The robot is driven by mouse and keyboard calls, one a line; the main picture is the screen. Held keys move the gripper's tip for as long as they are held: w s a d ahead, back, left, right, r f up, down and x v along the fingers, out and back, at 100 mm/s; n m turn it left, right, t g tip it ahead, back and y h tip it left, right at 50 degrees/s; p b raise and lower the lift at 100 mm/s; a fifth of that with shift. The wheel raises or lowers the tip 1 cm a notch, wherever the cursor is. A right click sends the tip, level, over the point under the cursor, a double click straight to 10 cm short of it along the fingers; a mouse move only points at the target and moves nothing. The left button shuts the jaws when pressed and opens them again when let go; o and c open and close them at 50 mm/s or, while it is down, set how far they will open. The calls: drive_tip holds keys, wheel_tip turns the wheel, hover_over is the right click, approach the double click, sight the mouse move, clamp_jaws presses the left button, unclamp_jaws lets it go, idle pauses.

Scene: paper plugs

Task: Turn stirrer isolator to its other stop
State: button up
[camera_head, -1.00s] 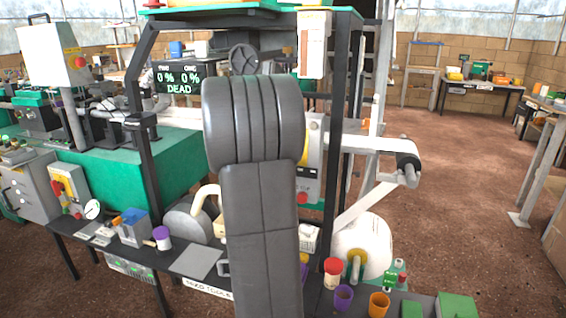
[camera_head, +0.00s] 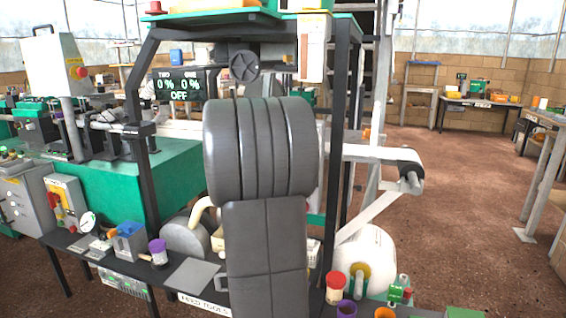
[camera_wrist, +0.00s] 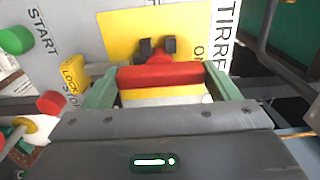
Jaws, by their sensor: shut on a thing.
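The stirrer isolator shows in the wrist view as a red handle (camera_wrist: 158,76) on a yellow plate (camera_wrist: 122,40). The handle lies across the picture, with a dark bracket just above it. Print reading "ON" stands at the plate's right edge, beside a partly cut-off label "TIRRE" (camera_wrist: 226,30). My gripper (camera_wrist: 160,84) has its two green fingers at the two ends of the red handle and is shut on it. In the head view my arm hides the isolator and my gripper.
In the wrist view a green START button (camera_wrist: 15,40), a red button (camera_wrist: 50,103) and a yellow lock tag (camera_wrist: 75,75) sit left of the plate. In the head view a display (camera_head: 180,86) reads 0 %, 0 % and OFF. Pots (camera_head: 335,286) stand on the front bench.

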idle(0.4)
drive_tip(key=o, duration=0.9)
drive_tip(key=v, duration=1.4)
drive_tip(key=shift+p, duration=0.45)
drive_tip(key=shift+w, duration=0.1)
drive_tip(key=x, duration=1.3)
drive_tip(key=shift+w+d+b, duration=0.2)
drive_tip(key=shift+w+b, duration=0.2)
